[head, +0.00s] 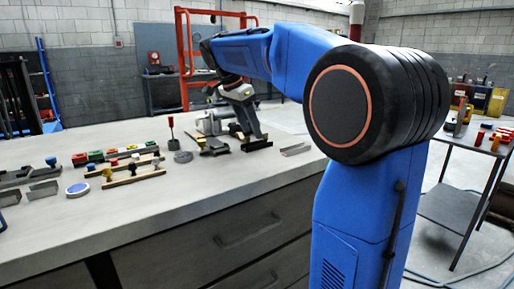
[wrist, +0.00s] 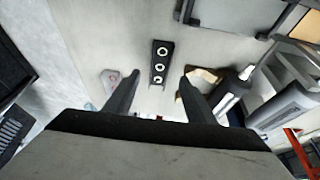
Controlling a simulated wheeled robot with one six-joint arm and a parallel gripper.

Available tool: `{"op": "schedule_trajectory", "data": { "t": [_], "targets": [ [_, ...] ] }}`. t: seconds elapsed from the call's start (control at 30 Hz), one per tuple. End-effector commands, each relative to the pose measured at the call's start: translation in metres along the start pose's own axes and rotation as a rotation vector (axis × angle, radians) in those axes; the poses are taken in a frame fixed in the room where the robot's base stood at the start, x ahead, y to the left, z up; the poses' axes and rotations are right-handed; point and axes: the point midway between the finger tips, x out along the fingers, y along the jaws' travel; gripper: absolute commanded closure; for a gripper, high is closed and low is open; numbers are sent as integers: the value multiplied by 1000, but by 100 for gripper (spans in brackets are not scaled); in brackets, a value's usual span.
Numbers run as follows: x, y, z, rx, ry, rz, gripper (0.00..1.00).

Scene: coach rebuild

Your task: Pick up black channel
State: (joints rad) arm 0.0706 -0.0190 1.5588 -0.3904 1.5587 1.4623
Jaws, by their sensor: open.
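The black channel (wrist: 160,62) is a narrow dark bar with pale-ringed holes. In the wrist view it lies on the pale bench top, upper centre, lengthwise between and beyond my fingertips. My gripper (wrist: 159,82) is open, one finger on each side, with visible space between each finger and the channel. I cannot tell the height of the fingertips above the bench. In the head view my gripper (head: 252,134) points down over the far part of the bench, by a dark bar at its tips.
A thin silver angle piece (head: 296,150) lies right of my gripper. Dark clamp-like tools (head: 213,146) and a grey cylinder stand close on its left. A round base with a red-topped rod (head: 172,134) is farther left. The bench front (head: 180,205) is clear.

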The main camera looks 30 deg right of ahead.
Motion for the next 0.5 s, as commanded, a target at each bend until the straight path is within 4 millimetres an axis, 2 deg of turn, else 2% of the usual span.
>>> {"op": "schedule_trajectory", "data": {
  "t": [0.3,0.5],
  "targets": [
    [40,1,1,0,0,2,50],
    [47,1,1,0,0,1,50]
  ]
}}
